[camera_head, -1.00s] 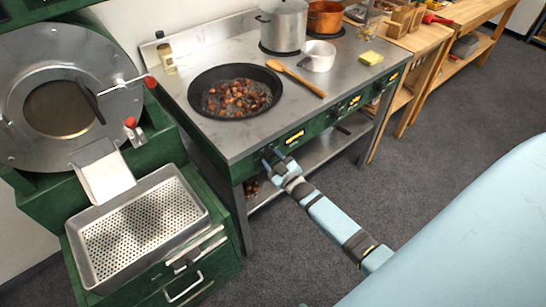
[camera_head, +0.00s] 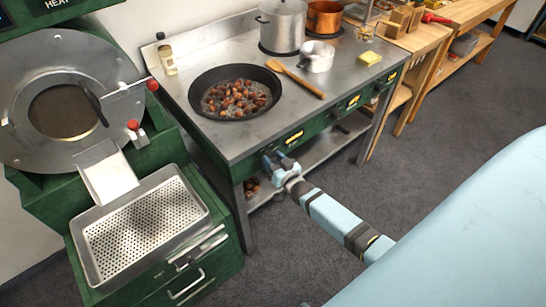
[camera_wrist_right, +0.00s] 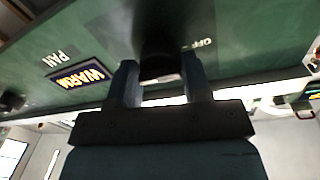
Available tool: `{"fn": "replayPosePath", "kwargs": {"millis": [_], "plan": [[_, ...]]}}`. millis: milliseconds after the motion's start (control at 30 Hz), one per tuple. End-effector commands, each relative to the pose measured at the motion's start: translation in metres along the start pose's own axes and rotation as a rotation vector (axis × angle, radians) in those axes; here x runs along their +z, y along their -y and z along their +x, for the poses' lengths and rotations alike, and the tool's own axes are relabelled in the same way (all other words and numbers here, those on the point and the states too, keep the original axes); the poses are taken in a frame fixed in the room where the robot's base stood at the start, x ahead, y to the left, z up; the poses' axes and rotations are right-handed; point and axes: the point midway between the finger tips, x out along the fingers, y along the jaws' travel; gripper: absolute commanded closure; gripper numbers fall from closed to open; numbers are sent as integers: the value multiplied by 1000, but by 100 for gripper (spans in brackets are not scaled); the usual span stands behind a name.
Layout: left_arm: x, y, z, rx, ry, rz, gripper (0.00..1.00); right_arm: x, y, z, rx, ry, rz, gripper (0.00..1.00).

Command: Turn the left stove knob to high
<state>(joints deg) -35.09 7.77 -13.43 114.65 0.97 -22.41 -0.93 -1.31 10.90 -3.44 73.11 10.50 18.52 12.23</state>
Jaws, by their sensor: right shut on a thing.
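The left stove knob (camera_wrist_right: 160,45) is dark and sits on the green front panel in the right wrist view. My right gripper (camera_head: 272,163) is at the left end of the stove front in the head view and covers the knob there. In the right wrist view the fingers (camera_wrist_right: 161,85) stand on either side of the knob, shut on it. A lit display (camera_wrist_right: 85,77) beside it reads WARM, with PAN printed near it and OFF on the knob's other side. The stove (camera_head: 220,140) bears a black pan (camera_head: 236,114) of chestnuts above this knob. My left gripper is not in view.
A steel pot (camera_head: 282,27), a copper pot (camera_head: 325,18), a small saucepan (camera_head: 317,57) and a wooden spoon (camera_head: 297,80) are on the stove top. A green machine with a perforated tray (camera_head: 140,225) stands close at the left. The floor in front is clear.

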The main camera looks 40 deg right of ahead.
Motion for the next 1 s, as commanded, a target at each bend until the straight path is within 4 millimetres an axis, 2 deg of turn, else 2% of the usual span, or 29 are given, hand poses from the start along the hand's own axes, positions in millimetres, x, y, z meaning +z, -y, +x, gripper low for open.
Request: {"fn": "replayPosePath", "kwargs": {"millis": [467,500,567,867,1000], "plan": [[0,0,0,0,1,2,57,2,3,0,-2,3,16,79],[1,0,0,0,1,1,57,2,3,0,-2,3,16,46],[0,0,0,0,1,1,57,1,2,0,-2,3,15,33],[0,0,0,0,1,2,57,0,1,-1,-1,2,13,32],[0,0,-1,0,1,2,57,2,1,-14,0,4,13,32]]}}
